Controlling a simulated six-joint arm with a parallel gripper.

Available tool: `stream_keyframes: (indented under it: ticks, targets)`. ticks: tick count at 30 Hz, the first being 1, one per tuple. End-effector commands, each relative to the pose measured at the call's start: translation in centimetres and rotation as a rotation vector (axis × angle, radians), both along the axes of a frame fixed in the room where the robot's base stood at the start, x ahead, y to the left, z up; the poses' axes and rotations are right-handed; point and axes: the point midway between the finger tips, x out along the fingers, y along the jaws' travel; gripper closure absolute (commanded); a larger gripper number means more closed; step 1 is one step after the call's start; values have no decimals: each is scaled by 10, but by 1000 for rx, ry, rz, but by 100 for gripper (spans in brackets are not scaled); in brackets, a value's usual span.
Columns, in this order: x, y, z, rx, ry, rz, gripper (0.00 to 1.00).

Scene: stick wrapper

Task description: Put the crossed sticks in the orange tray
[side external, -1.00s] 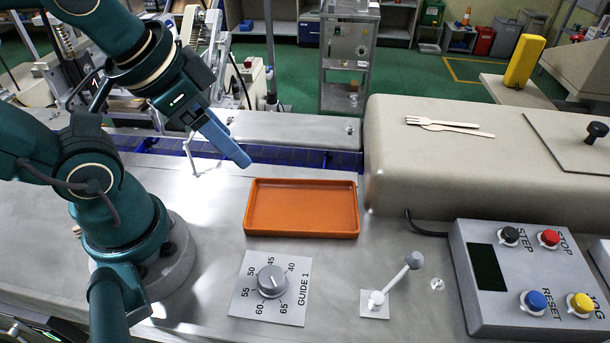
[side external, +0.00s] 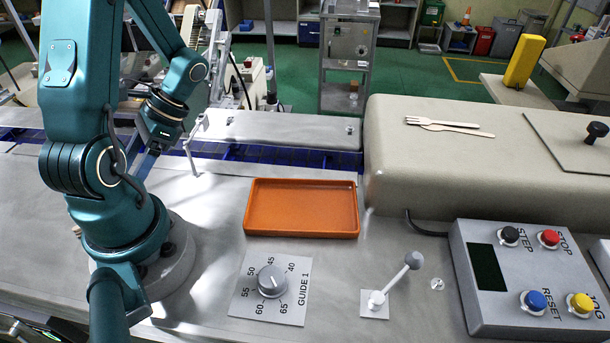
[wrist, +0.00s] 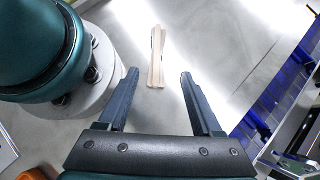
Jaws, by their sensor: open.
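Two pale wooden sticks (wrist: 157,52) lie across each other at a narrow angle on the grey metal top in the wrist view, near my base. In the side view they are hidden behind my arm. My gripper (wrist: 158,74) is open and empty, with the sticks' near end appearing between its fingertips; their distance below is unclear. In the side view its blue finger (side external: 147,166) points down behind my arm. The orange tray (side external: 302,232) is empty and lies flat at mid-table, to the right of my gripper.
A wooden fork and a second utensil (side external: 455,128) lie on the beige housing (side external: 420,175). A dial plate (side external: 245,290), a lever (side external: 395,280) and a button box (side external: 480,310) stand in front. A blue conveyor (side external: 280,155) runs behind. Metal left of the tray is clear.

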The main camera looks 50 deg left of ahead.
Motion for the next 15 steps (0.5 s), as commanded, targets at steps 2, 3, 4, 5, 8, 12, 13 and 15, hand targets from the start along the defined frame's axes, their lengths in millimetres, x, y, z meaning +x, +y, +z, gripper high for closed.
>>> stream_keyframes:
  ticks: [2, 3, 4, 5, 8, 12, 13, 15]
  targets:
    - [-7, -2, -4, -19, 19, 29, 34]
    - [-9, -2, -5, -20, 21, 36, 34]
    - [-11, -2, -6, -19, 21, 38, 34]
    - [-13, -2, -8, -18, 22, 40, 34]
    - [-22, -2, -17, -20, 22, 39, 34]
    - [-34, -2, -29, -21, 23, 38, 34]
    - [-36, -2, -31, -20, 22, 40, 34]
    - [-40, -2, -35, -20, 21, 39, 34]
